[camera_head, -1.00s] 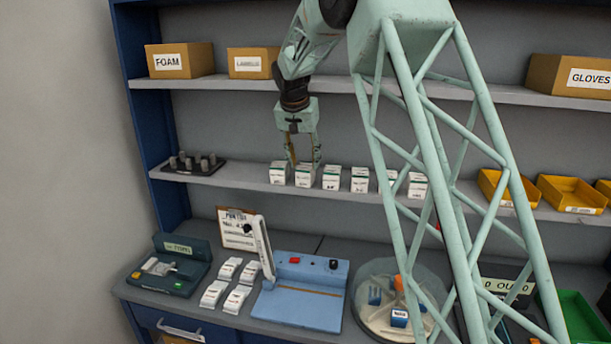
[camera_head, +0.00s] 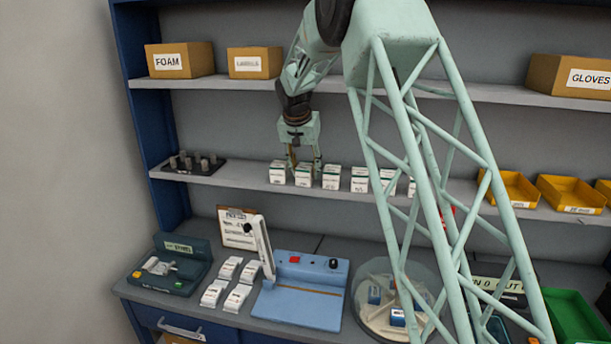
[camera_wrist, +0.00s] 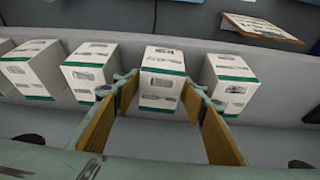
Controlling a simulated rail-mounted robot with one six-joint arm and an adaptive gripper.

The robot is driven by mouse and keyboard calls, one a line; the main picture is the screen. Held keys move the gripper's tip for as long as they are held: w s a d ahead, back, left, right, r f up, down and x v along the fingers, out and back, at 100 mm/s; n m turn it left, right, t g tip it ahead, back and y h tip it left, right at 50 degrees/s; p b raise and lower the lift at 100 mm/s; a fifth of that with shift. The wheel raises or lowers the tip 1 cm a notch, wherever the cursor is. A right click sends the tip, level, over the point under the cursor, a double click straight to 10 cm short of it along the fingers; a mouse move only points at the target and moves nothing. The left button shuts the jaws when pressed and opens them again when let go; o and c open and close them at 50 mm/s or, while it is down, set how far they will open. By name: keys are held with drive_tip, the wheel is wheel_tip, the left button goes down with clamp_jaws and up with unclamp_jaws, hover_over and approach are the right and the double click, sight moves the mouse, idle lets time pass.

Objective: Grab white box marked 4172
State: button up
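Several small white boxes with green bands stand in a row on the middle shelf. Their printed markings are too small to read, so I cannot tell which one is 4172. My gripper (camera_head: 305,167) is open, pointing down at the second white box from the left (camera_head: 304,177). In the wrist view my gripper (camera_wrist: 161,88) has its yellow-padded fingers on either side of this white box (camera_wrist: 162,82), with visible gaps. A neighbouring box (camera_wrist: 230,84) stands close outside one finger, and another box (camera_wrist: 90,72) outside the other.
A black tray of grey pegs (camera_head: 194,164) sits left of the boxes; yellow bins (camera_head: 571,194) stand to the right. The upper shelf (camera_head: 370,88) is above. Below, the worktop holds a clipboard (camera_head: 236,228), a blue press (camera_head: 302,297) and a round turntable (camera_head: 372,325).

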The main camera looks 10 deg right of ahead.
sight(307, 163)
drive_tip(key=shift+c, duration=0.6)
drive_tip(key=c, duration=0.6)
drive_tip(key=shift+r, duration=0.2)
drive_tip(key=shift+s+a+r, duration=0.1)
drive_tip(key=shift+s+r, duration=0.05)
drive_tip(key=shift+r, duration=0.05)
drive_tip(key=shift+s+r+b, duration=0.1)
drive_tip(key=shift+r+b, duration=0.45)
drive_tip(key=shift+r, duration=2.65)
drive_tip(key=s+a+b, duration=0.1)
drive_tip(key=s+a, duration=0.1)
drive_tip(key=s, duration=0.4)
drive_tip(key=s+a+b, duration=0.1)
drive_tip(key=s+a, duration=0.2)
drive_tip(key=s, duration=0.2)
drive_tip(key=s+a+b, duration=0.1)
drive_tip(key=s+a, duration=0.2)
drive_tip(key=s, duration=0.3)
drive_tip(key=shift+s+f, duration=0.1)
drive_tip(key=shift+s, duration=0.25)
